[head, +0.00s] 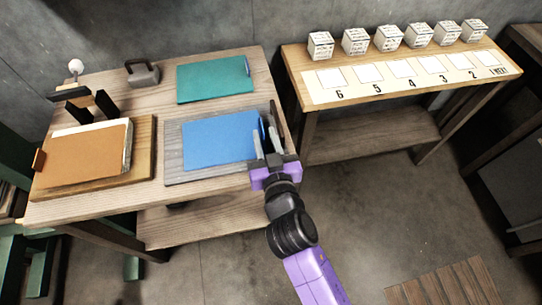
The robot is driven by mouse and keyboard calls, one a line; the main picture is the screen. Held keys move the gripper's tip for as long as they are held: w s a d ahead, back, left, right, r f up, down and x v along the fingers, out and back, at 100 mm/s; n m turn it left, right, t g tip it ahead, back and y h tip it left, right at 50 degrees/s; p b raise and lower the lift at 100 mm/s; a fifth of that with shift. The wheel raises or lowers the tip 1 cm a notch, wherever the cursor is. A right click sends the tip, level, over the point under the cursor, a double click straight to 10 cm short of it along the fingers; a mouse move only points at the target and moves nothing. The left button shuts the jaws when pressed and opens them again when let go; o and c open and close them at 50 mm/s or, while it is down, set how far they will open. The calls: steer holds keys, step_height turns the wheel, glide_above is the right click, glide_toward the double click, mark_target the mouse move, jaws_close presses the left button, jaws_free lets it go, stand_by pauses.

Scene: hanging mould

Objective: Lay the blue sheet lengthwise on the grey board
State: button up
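The blue sheet (215,140) lies on the grey board (174,150) on the wooden table, its long side running roughly along the board's length. More bare board shows at its left than at its right. My gripper (264,139) is at the right end of the sheet, over the board's right edge. Its two fingers stand apart and look open. They partly cover the sheet's right edge, and I cannot tell whether they touch it. A small dark blue piece shows by the fingertips; what it is is unclear.
A teal sheet (214,82) lies behind the board. A brown-covered stack on a wooden board (144,160) stands at the left, with a dark weight (142,74) behind it. A narrow dark piece (279,125) stands right of my fingers. A shelf with white cubes (356,41) is at right.

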steer(key=b+v, duration=0.1)
steer(key=v, duration=0.6)
steer(key=shift+s+d, duration=0.1)
steer(key=shift+s, duration=0.2)
steer(key=s+d+f+m+h, duration=0.1)
steer(key=s+d+f, duration=0.3)
steer(key=s+d, duration=1)
steer(key=s+d+r+m+h, duration=0.1)
steer(key=s+d+r, duration=0.2)
steer(key=s, duration=0.4)
steer(key=s+d+r+m+h, duration=0.1)
steer(key=s+d+r+h, duration=0.1)
steer(key=s+d+r, duration=0.2)
steer(key=s, duration=0.3)
steer(key=shift+s+d+r+g, duration=0.15)
steer(key=shift+s+d+g, duration=0.2)
steer(key=shift+g, duration=0.05)
